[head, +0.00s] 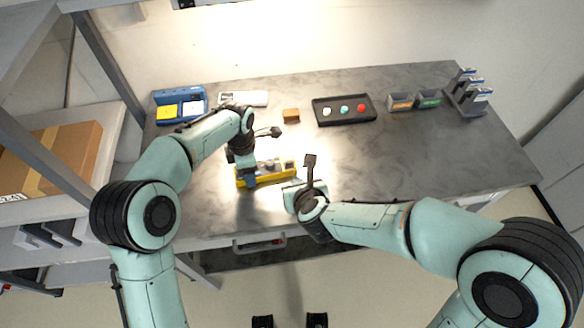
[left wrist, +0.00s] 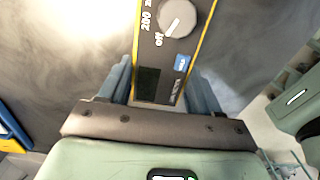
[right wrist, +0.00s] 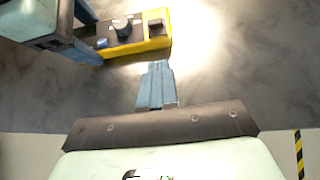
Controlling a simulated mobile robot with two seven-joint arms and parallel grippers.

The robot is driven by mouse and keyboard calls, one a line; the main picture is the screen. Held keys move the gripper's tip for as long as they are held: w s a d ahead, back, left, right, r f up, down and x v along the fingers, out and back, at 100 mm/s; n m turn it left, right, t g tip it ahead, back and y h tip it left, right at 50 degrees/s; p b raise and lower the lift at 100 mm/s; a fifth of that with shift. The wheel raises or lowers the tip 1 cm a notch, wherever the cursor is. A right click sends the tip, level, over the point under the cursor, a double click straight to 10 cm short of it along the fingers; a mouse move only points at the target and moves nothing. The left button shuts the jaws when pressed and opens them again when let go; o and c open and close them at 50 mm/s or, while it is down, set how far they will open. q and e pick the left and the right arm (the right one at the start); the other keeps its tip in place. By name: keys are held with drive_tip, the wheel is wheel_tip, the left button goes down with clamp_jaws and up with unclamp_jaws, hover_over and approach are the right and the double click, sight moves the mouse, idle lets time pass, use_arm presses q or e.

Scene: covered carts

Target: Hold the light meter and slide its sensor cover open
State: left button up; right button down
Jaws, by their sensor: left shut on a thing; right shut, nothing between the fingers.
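The light meter (head: 271,174) is a yellow-edged bar with a dark face and a grey knob, over the grey table. The left wrist view shows its knob (left wrist: 178,17), dark display and blue button close up. My left gripper (left wrist: 156,85) is shut across its display end. In the right wrist view the meter (right wrist: 138,46) has a dark square piece (right wrist: 156,26), perhaps the sensor cover, near its free right end. My right gripper (right wrist: 156,70) is shut and empty, a little apart from that end. Whether the meter touches the table is unclear.
Along the back of the table (head: 420,150) stand a blue case (head: 180,104), a white box, a small orange-brown block (head: 291,115), a black tray (head: 343,110) with coloured buttons, two labelled bins and a grey rack (head: 467,92). The right of the table is clear.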

sight(289, 162)
drive_tip(key=w, duration=0.1)
drive_tip(key=w+f, duration=0.1)
drive_tip(key=w, duration=0.2)
drive_tip(key=shift+a+f, duration=0.3)
drive_tip(key=shift+a, duration=0.1)
drive_tip(key=shift+w+a, duration=0.15)
drive_tip(key=shift+w, duration=0.65)
drive_tip(key=shift+w+a, duration=0.15)
drive_tip(key=shift+w, duration=0.6)
drive_tip(key=shift+w+a, duration=0.1)
drive_tip(key=shift+w, duration=0.65)
drive_tip(key=shift+s, duration=0.15)
drive_tip(key=shift+s+d, duration=0.1)
drive_tip(key=shift+s, duration=0.25)
drive_tip(key=s, duration=0.3)
drive_tip(key=shift+s+d, duration=0.1)
drive_tip(key=shift+d, duration=0.2)
drive_tip(key=v, duration=1)
